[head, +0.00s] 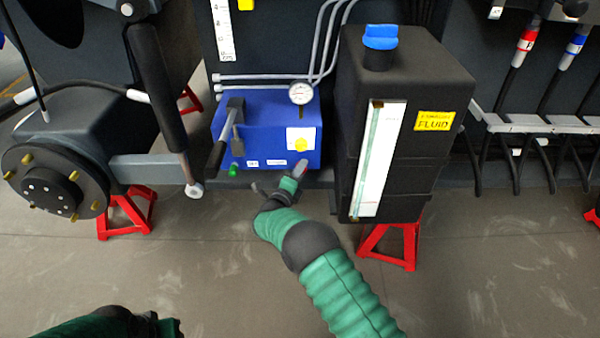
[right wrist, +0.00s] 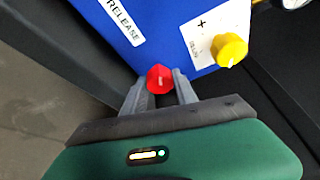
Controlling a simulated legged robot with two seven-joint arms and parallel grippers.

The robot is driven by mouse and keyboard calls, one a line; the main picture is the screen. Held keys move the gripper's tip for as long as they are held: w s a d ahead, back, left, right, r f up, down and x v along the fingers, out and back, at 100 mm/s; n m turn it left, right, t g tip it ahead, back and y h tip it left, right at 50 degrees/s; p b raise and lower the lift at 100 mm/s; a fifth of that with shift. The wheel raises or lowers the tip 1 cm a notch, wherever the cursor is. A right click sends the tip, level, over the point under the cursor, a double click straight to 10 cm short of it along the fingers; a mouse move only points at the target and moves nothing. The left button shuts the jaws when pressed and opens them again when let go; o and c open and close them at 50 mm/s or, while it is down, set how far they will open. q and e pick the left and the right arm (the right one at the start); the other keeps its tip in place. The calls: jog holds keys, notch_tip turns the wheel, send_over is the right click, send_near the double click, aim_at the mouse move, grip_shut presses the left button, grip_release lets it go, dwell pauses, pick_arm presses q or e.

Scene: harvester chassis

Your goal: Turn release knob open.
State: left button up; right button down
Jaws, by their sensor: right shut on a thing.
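The release knob (right wrist: 160,78) is red and sits at the lower corner of the blue unit's front face, near a white label reading "RELEASE" (right wrist: 124,22). My right gripper (right wrist: 160,90) has one finger on each side of the red knob and is shut on it. In the head view, my right gripper (head: 293,180) reaches the lower right corner of the blue pump unit (head: 260,150), and the knob is mostly hidden there. My left arm shows at the bottom left; its jaws cannot be made out.
A yellow knob (right wrist: 231,50) is near the red one. A black fluid tank (head: 435,90) with a blue cap (head: 381,37) stands close on the right. A lever (head: 216,155) and a green knob (head: 233,170) are at the unit's left. Red stands (head: 127,212) are below.

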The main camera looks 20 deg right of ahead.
jog(key=n+t+y, duration=0.2)
jog(key=n, duration=0.7)
jog(key=f+n+t+y, duration=0.1)
jog(key=n+t+y, duration=0.1)
jog(key=n, duration=0.7)
jog(key=n+t+y, duration=0.2)
jog(key=n+t, duration=0.2)
jog(key=n, duration=0.6)
jog(key=shift+s+f+y+b, duration=0.15)
jog(key=shift+f+y+b, duration=0.05)
jog(key=shift+y+b, duration=0.15)
jog(key=shift+d+n, duration=0.1)
jog(key=shift+n, duration=0.2)
jog(key=c, duration=1)
grip_release()
jog(key=shift+f, duration=0.1)
jog(key=shift+o, duration=0.2)
jog(key=shift+r+t, duration=0.3)
jog(key=shift+r, duration=0.05)
jog(key=p+v, duration=0.6)
jog(key=v, duration=1.1)
jog(key=shift+p, duration=0.35)
